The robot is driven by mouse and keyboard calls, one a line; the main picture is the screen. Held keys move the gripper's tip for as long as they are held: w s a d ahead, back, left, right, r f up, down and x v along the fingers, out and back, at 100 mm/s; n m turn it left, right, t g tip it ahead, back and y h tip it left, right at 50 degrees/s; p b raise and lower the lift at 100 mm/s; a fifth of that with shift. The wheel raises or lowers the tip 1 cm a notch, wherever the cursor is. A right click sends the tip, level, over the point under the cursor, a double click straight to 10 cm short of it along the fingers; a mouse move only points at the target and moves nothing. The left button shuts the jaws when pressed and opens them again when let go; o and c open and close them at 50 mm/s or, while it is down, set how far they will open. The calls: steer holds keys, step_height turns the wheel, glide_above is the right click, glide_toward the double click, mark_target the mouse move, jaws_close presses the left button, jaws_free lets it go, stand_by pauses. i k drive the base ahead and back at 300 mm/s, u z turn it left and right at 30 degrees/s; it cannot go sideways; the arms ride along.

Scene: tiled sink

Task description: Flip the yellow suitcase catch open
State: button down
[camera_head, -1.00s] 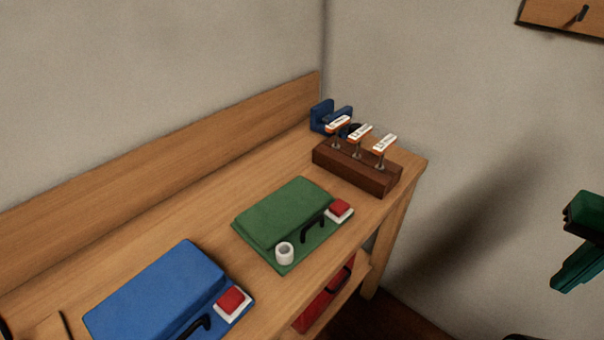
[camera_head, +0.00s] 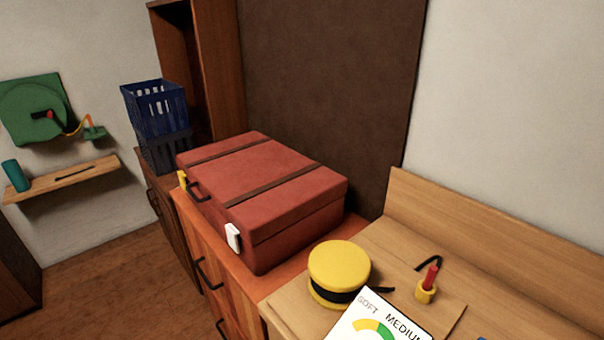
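A red suitcase (camera_head: 262,196) with two dark straps and a dark handle (camera_head: 199,191) lies flat and closed on a wooden cabinet. The yellow catch (camera_head: 183,180) is on its front side near the left corner, seen small and at an angle. I cannot tell from here whether it is flipped. A white catch (camera_head: 233,237) sits on the same side near the right corner. My gripper is not in view.
Blue crates (camera_head: 155,108) are stacked left of the suitcase. A yellow round object (camera_head: 338,272), a red-and-yellow tool (camera_head: 427,284) and a gauge card (camera_head: 378,322) lie on the bench at right. Open floor (camera_head: 110,275) lies in front of the cabinet.

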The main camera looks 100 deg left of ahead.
mark_target(181, 175)
steer(key=u, duration=1.1)
steer(key=i, duration=0.1)
steer(key=u, duration=3.9)
steer(key=i, duration=1.05)
steer(key=z, duration=0.1)
